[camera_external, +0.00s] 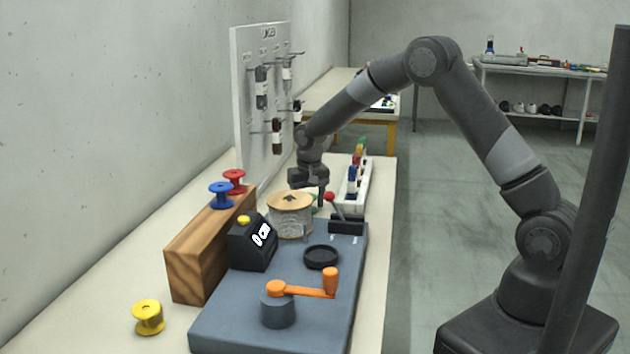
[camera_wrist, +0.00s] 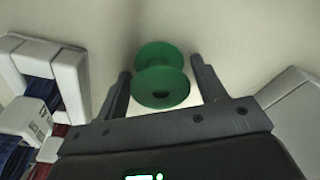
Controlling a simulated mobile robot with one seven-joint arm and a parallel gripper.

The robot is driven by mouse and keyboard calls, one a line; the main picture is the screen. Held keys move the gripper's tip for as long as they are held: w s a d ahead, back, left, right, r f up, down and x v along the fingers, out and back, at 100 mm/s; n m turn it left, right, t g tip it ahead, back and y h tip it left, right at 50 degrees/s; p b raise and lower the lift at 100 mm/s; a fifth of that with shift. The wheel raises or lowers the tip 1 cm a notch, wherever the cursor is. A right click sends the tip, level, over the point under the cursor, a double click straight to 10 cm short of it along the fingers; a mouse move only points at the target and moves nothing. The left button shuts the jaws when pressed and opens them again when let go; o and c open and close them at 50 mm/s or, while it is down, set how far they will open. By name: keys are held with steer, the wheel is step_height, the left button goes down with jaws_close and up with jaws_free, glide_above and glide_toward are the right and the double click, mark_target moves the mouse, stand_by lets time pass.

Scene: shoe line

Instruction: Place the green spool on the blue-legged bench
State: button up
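The green spool (camera_wrist: 161,88) shows in the wrist view on a pale surface, between the two fingers of my gripper (camera_wrist: 160,80). The fingers are apart, with a small gap visible on the spool's left side; contact on the right is unclear. In the external view my gripper (camera_external: 316,193) points down over the far part of the workbench, and only a bit of green (camera_external: 314,209) shows beneath it, mostly hidden. No bench with clearly blue legs is visible. A bench with yellow-orange legs (camera_external: 372,121) stands behind, and a grey-legged table (camera_external: 548,72) stands at back right.
On the workbench are a round wooden-lidded container (camera_external: 291,226), a red-knobbed lever (camera_external: 335,205), a white tray (camera_external: 345,205), and a grey machine base (camera_external: 235,316) with an orange crank (camera_external: 305,290).

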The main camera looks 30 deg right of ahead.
steer(key=shift+o, duration=0.7)
steer(key=r, duration=0.3)
steer(key=s+r, duration=0.1)
steer(key=r, duration=0.7)
steer(key=shift+s+a, duration=0.1)
steer(key=shift+s, duration=0.05)
steer(key=s+d+r+n+t, duration=0.1)
steer(key=s+d+r, duration=0.4)
steer(key=s+r, duration=0.25)
steer(key=s+d+r+t, duration=0.1)
steer(key=s+d+r, duration=0.55)
steer(key=s, duration=0.25)
steer(key=s+d+t, duration=0.1)
steer(key=s+d, duration=0.1)
steer(key=s, duration=0.8)
steer(key=s+d+n+t, duration=0.1)
steer(key=s+d, duration=0.2)
steer(key=s, duration=0.8)
steer(key=shift+d+f, duration=0.25)
steer(key=shift+d, duration=0.1)
